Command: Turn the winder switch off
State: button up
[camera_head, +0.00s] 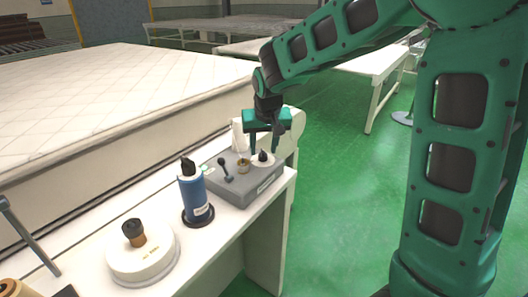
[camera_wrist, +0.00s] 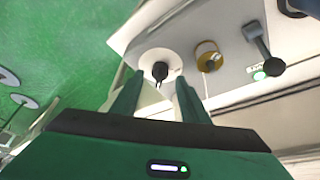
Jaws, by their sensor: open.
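A grey control box (camera_head: 237,200) sits on the white bench. On it are a black knob (camera_head: 263,156) on a white disc, a brass-yellow ring control (camera_head: 243,166) and a black-balled lever (camera_head: 226,172). I cannot read which one is labelled winder. My gripper (camera_head: 265,146) is open and empty, pointing down just above the black knob. In the wrist view the knob (camera_wrist: 160,71) lies just beyond and between the fingertips (camera_wrist: 155,82), apparently not touched.
A blue bottle (camera_head: 193,192) and a white round base with a brown knob (camera_head: 143,255) stand left of the box on the bench (camera_head: 225,238). A large mattress (camera_head: 110,85) lies behind. Green floor (camera_head: 340,190) is clear to the right.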

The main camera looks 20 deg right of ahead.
jog(key=shift+x, duration=1.2)
jog(key=c, duration=1)
jog(key=shift+d, duration=0.25)
jog(key=shift+a, duration=0.1)
